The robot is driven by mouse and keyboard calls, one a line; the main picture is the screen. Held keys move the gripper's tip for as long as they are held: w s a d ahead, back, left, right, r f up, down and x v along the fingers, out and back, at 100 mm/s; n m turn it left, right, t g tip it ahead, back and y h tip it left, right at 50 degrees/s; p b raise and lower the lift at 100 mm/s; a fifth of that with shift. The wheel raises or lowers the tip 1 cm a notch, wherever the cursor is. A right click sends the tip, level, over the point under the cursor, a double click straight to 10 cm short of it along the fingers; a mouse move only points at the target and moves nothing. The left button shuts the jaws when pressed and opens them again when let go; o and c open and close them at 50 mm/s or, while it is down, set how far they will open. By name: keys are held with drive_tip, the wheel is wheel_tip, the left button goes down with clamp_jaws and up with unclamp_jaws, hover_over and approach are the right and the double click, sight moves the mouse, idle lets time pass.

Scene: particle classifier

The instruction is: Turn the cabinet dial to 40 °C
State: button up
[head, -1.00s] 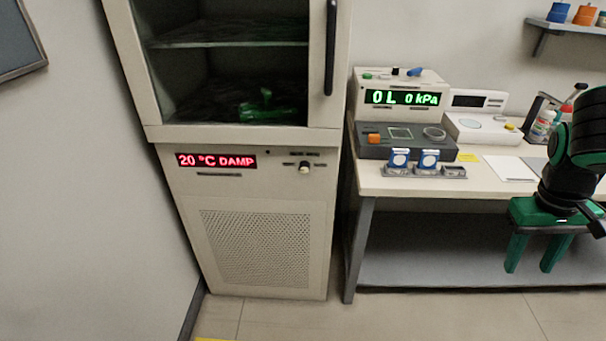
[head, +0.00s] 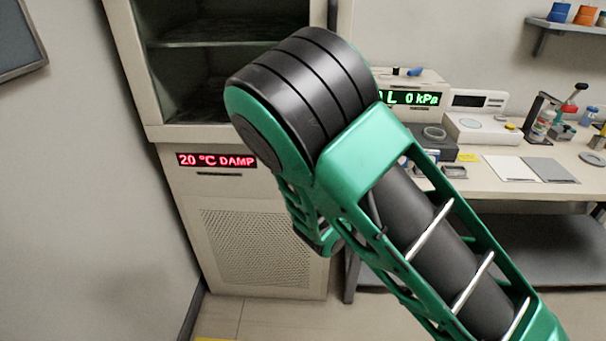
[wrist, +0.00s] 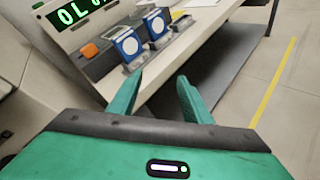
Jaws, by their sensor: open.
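The cabinet (head: 185,200) stands at the left in the head view, its red display (head: 217,160) reading "20 °C DAMP". The dial is hidden behind my arm in the head view, and the wrist view does not clearly show it. My gripper is hidden in the head view by my own arm. In the wrist view my gripper (wrist: 157,95) is open, its two green fingers apart with nothing between them. The fingers point toward the bench front, below two blue-framed round items.
The bench (head: 500,180) is right of the cabinet. In the wrist view, the blue-framed items (wrist: 128,46) sit near the bench edge. Floor right of the bench is clear.

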drive_tip(key=a+n+t+y, duration=0.75)
drive_tip(key=a+n, duration=0.75)
drive_tip(key=a, duration=1)
drive_tip(key=w, duration=1)
drive_tip(key=shift+d+f+y, duration=0.2)
drive_tip(key=shift+f+y, duration=0.2)
drive_tip(key=shift+y, duration=0.05)
drive_tip(key=shift+c, duration=0.7)
